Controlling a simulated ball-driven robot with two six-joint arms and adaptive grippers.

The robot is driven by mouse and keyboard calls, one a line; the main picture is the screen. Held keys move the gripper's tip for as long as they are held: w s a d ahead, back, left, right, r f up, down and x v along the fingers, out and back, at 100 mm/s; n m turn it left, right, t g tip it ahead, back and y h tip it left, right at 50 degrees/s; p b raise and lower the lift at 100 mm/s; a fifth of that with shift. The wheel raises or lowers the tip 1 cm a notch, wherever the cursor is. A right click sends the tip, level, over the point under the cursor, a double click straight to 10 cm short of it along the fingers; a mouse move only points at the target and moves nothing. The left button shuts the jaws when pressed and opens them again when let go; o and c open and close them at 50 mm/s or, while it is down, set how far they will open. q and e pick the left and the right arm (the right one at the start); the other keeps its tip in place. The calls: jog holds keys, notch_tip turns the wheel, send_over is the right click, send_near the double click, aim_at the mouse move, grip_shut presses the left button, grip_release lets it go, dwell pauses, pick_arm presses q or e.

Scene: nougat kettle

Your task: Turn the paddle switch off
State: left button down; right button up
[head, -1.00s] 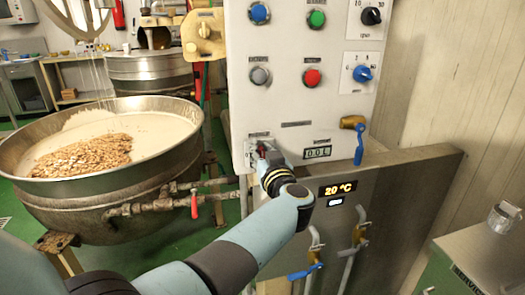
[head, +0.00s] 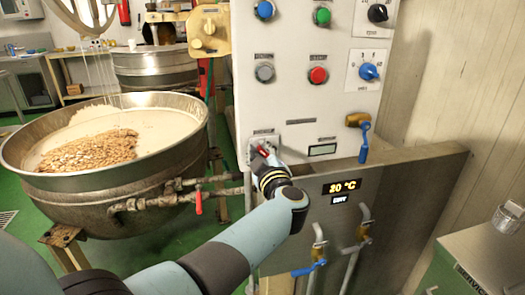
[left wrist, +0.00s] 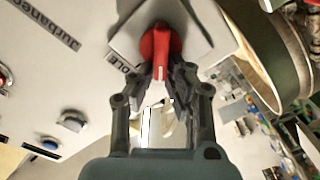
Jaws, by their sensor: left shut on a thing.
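The paddle switch (left wrist: 161,50) is a red handle on a pale square plate. In the left wrist view it points down between my fingertips, and a partly hidden label beside it ends in "LE". My left gripper (left wrist: 160,76) is shut on the red handle, with a fingertip on each side. In the head view the red handle (head: 264,150) shows at the lower left of the white control panel (head: 290,100), and my left gripper (head: 268,160) partly covers it. My right gripper is not in view.
The large kettle (head: 120,185) with nuts stands left of the panel. A red-handled valve pipe (head: 198,200) runs between them. Buttons (head: 318,75), a blue knob (head: 369,71) and a blue-handled tap (head: 363,150) are on the panel. A metal bench (head: 490,245) stands at the right.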

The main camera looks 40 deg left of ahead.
pick_arm(q)
jog(key=shift+s+a+f+n+b, duration=0.1)
jog(key=shift+f+n+b, duration=0.35)
jog(key=shift+n, duration=1)
jog(key=shift+s+a+f+n+b, duration=0.1)
jog(key=shift+f+n+b, duration=0.1)
jog(key=shift+n+b, duration=0.9)
jog(key=shift+s+f+n+b, duration=0.1)
jog(key=shift+f+n+b, duration=0.2)
jog(key=shift+n, duration=1.45)
jog(key=c, duration=1.3)
grip_release()
jog(key=shift+c, duration=0.2)
jog(key=shift+r, duration=0.15)
